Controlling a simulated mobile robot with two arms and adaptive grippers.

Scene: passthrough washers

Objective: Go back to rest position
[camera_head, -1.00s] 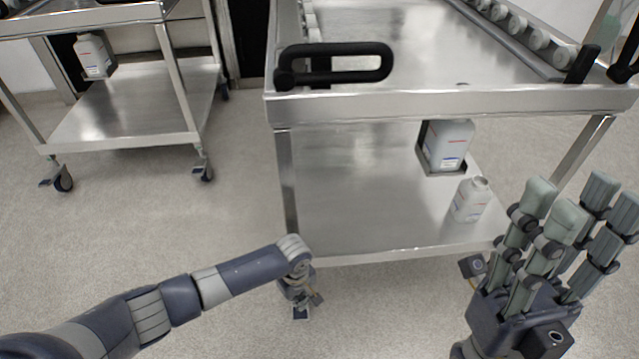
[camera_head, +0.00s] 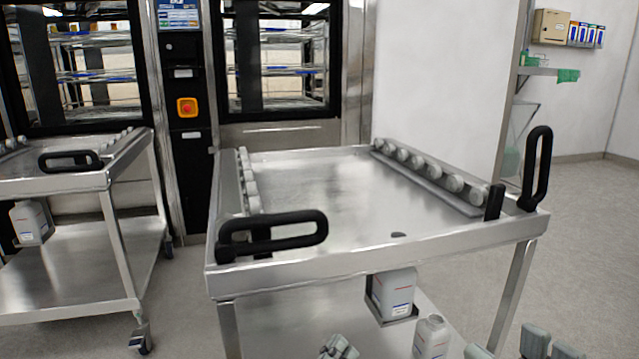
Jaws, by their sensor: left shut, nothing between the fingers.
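My right gripper (camera_head: 522,349) shows only as grey fingertips at the bottom edge, right of the middle. The tips stand apart with nothing seen between them; its palm and arm are out of view. Both grippers appear in front of the near steel cart (camera_head: 330,272), low in the picture.
The cart's top carries rows of grey rollers (camera_head: 453,183) and black handles (camera_head: 272,236). Two white bottles (camera_head: 394,292) (camera_head: 432,338) are below it. A second cart (camera_head: 70,178) stands left. Washers with glass doors (camera_head: 278,70) are behind. Floor (camera_head: 590,240) is clear at right.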

